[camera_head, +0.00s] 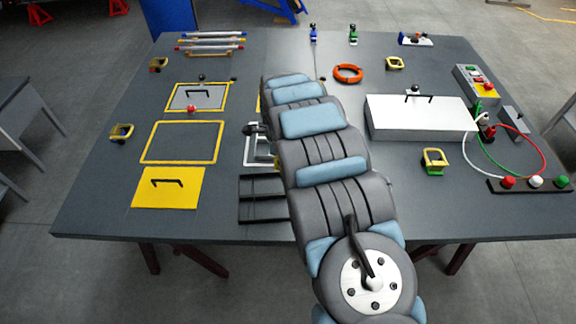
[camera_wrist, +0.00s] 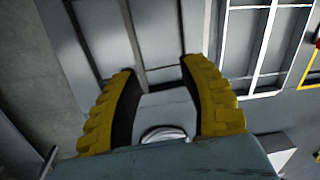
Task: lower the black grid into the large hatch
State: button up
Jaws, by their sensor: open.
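The black grid (camera_head: 263,201) lies at the table's front edge, left of my arm, which hides its right part. In the wrist view its dark bars (camera_wrist: 135,45) run upward past my fingers. My gripper (camera_wrist: 158,68) is open, its two yellow fingers apart above the grid. A middle bar shows between the fingertips; I cannot tell whether they touch the grid. My gripper is hidden behind my arm in the head view. The large hatch (camera_head: 146,158) appears to be the yellow-outlined square left of the grid, with a yellow plate (camera_head: 185,194) with a black handle in front of it.
A white frame (camera_head: 249,160) lies just behind the grid; it also shows in the wrist view (camera_wrist: 268,45). A smaller yellow-rimmed hatch (camera_head: 226,97) with a grey handled cover and a red knob (camera_head: 192,110) stand farther back. A white box (camera_head: 420,118) and cables occupy the right side.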

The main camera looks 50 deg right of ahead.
jog(key=s+r+m+g, duration=0.1)
jog(key=s, duration=0.3)
jog(key=b, duration=0.1)
send_near(276, 196)
jog(key=shift+y, duration=0.3)
jog(key=s+d+f, duration=0.1)
jog(key=d, duration=0.1)
jog(key=s+d+f, duration=0.1)
jog(key=d+f, duration=0.1)
jog(key=shift+s+f, duration=0.1)
jog(key=shift+f, duration=0.1)
jog(key=shift+f+b, duration=0.65)
jog(key=shift+f, duration=2.65)
grip_shut()
